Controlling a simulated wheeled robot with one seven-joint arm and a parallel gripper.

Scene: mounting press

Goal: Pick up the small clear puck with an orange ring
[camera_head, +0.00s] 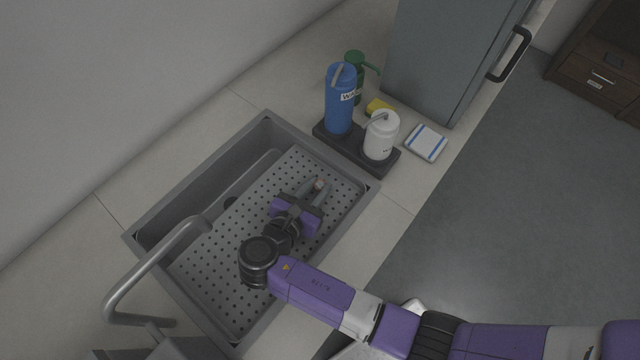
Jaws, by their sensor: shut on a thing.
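My gripper (318,187) is over the perforated grey drain plate (225,238) in the sink, near its far right side. Its fingers are shut on a small pale, slightly pinkish thing (319,184) at the fingertips. This is likely the clear puck, but it is too small to make out an orange ring. I cannot tell whether it touches the plate or is above it. My purple arm comes in from the lower right and covers part of the plate and the sink's near edge.
A curved grey faucet (160,262) rises at the sink's left. Behind the sink, a black tray (348,151) holds a blue bottle (340,105) and a white bottle (380,137). A green bottle (355,62), a yellow item (377,106), a folded cloth (426,143) and a grey cabinet (440,60) stand nearby.

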